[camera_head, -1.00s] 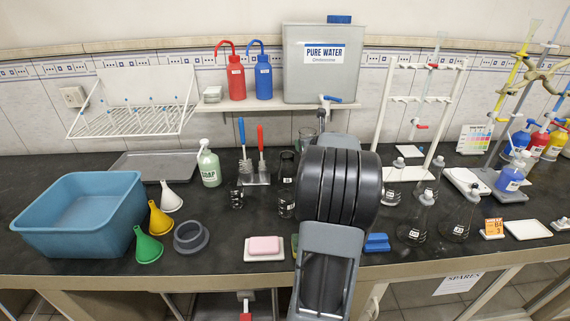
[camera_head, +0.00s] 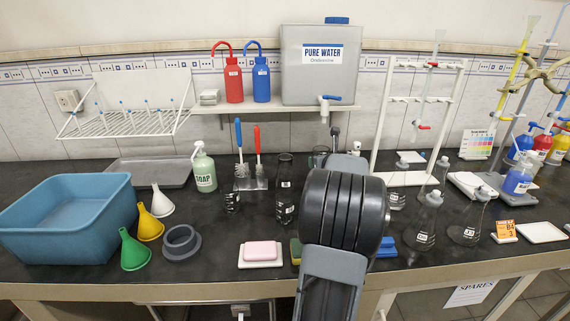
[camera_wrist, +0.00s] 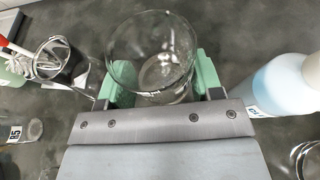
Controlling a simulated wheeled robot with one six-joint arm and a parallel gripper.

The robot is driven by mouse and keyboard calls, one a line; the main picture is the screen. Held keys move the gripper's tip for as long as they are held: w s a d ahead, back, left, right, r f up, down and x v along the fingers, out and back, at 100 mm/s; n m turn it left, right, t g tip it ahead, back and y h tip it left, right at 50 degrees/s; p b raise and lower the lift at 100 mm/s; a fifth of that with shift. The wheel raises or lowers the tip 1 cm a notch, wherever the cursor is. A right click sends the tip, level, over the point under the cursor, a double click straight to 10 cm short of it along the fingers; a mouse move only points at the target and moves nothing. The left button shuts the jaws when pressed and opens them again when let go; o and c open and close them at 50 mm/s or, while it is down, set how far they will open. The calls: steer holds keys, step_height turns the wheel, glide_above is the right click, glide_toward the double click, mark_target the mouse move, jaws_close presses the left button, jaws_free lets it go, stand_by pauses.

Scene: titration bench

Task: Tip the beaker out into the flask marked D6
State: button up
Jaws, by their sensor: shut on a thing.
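A clear glass beaker (camera_wrist: 150,52) stands between the green fingers of my gripper (camera_wrist: 158,82) in the wrist view. The gripper is shut on it, and the beaker looks about empty. In the head view my arm hides the gripper; a glass rim (camera_head: 321,152) shows just behind the arm. Conical flasks stand to the right of the arm, among them a front flask (camera_head: 421,232) and another flask (camera_head: 468,228). Their labels are too small to read, so I cannot tell which is D6.
In the wrist view a vessel with pale blue contents (camera_wrist: 284,85) is close on the right. In the head view a blue basin (camera_head: 70,232), funnels (camera_head: 135,250) and a pink soap bar (camera_head: 262,250) lie left of my arm.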

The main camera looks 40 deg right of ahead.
steer(key=shift+f, duration=0.45)
steer(key=shift+a+r, duration=0.1)
steer(key=shift+w+a+r+n+g, duration=0.2)
steer(key=shift+n+g, duration=0.1)
steer(key=shift+n, duration=0.1)
steer(key=w+a+r+n+g+h+p, duration=0.3)
steer(key=r+n+g+h+p, duration=0.1)
steer(key=r+n+p, duration=0.1)
steer(key=shift+n, duration=0.5)
stand_by(0.4)
steer(key=shift+r, duration=0.3)
steer(key=shift+r+n+h, duration=0.2)
steer(key=shift+n+h, duration=0.1)
steer(key=shift+n, duration=0.2)
steer(key=shift+w+f+n+g+h+b, duration=0.1)
steer(key=shift+f+n+g+h+b, duration=0.3)
steer(key=shift+n+g+b, duration=0.15)
stand_by(0.5)
